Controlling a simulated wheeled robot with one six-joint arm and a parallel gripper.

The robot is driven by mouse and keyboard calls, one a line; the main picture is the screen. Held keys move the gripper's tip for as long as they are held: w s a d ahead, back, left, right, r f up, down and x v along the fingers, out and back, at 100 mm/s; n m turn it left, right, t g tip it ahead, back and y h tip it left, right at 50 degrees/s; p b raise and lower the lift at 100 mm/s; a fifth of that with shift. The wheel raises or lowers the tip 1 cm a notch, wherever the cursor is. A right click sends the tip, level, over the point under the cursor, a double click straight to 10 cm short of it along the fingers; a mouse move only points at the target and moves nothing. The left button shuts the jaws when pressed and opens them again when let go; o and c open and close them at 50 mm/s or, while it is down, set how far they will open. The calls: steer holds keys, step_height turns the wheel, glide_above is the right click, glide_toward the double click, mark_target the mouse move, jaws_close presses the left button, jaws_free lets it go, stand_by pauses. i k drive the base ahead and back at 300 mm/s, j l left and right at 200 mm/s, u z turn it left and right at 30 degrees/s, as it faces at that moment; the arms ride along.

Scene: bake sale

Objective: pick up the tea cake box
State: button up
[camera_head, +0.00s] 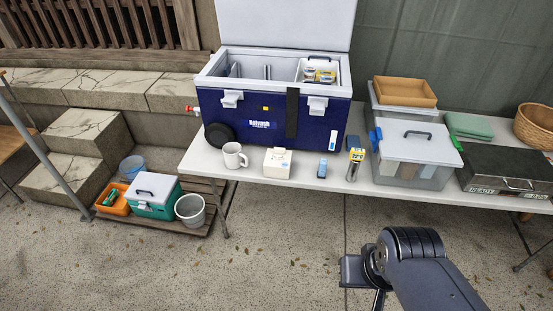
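A small cream-white box (277,164), likely the tea cake box, stands upright near the front edge of the white table (315,184). Its printing is too small to read. It is between a white mug and a small blue item. My arm comes in from the lower right, over the paved floor in front of the table. Its end, my gripper (375,292), is near the bottom edge, below and right of the box and well apart from it. Its fingers are not shown clearly, so I cannot tell if they are open.
A large blue cooler (262,122) with its lid open stands behind the box. The mug (233,155) is on its left; the blue item (322,168) and a yellow-topped item (354,164) are on its right. A lidded clear bin (412,172) stands farther right.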

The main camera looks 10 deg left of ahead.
mark_target(278, 164)
steer(key=i+l+u, duration=0.2)
steer(key=i, duration=0.3)
steer(key=i+l+u, duration=0.2)
steer(key=i, duration=0.35)
steer(key=i+l+u, duration=0.15)
steer(key=i, duration=0.35)
